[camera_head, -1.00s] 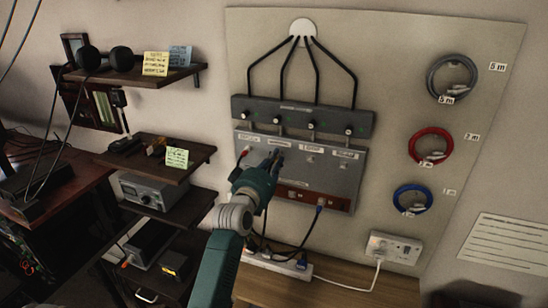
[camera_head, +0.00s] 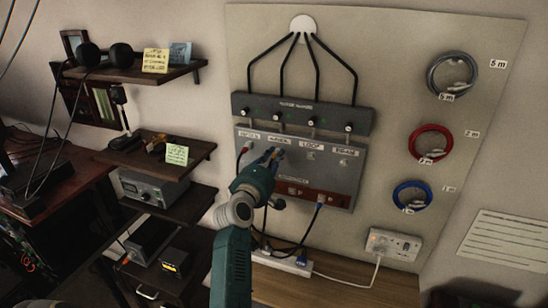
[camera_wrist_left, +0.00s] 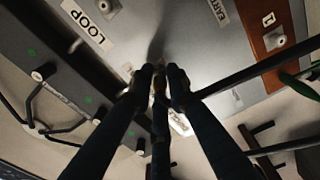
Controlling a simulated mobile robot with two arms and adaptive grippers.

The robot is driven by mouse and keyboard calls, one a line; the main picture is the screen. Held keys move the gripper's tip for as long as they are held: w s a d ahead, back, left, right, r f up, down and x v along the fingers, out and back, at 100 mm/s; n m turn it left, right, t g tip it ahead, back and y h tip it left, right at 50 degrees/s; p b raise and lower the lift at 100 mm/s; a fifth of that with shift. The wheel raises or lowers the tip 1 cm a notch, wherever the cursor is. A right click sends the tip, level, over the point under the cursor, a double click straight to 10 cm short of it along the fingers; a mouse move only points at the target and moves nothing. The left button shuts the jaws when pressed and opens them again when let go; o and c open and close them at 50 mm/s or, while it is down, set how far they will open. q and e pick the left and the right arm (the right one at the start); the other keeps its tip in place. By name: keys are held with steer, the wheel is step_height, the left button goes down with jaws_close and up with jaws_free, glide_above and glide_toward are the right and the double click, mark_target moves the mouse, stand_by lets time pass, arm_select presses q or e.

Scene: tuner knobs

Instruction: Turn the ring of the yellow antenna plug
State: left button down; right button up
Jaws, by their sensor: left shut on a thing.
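The tuner panel (camera_head: 335,190) is a grey box on the wall board, with a row of labelled sockets. My left gripper (camera_head: 273,155) is at its second socket from the left, under a white label. In the left wrist view my left gripper (camera_wrist_left: 161,76) has its two dark fingers closed around a narrow, dull yellowish-brown piece, the yellow antenna plug (camera_wrist_left: 159,84), with a dark cable running back between the fingers. The ring itself is mostly hidden by the fingertips. A red plug (camera_head: 243,150) sits in the first socket at the left. My right gripper is not in view.
A dark grey strip (camera_head: 300,114) with several knobs and black cables is above the panel. Blue (camera_head: 411,196), red and grey cable coils hang at the right. Shelves stand at the left.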

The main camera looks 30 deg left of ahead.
arm_select(q)
steer(key=shift+r+n, duration=0.3)
steer(key=shift+n, duration=0.7)
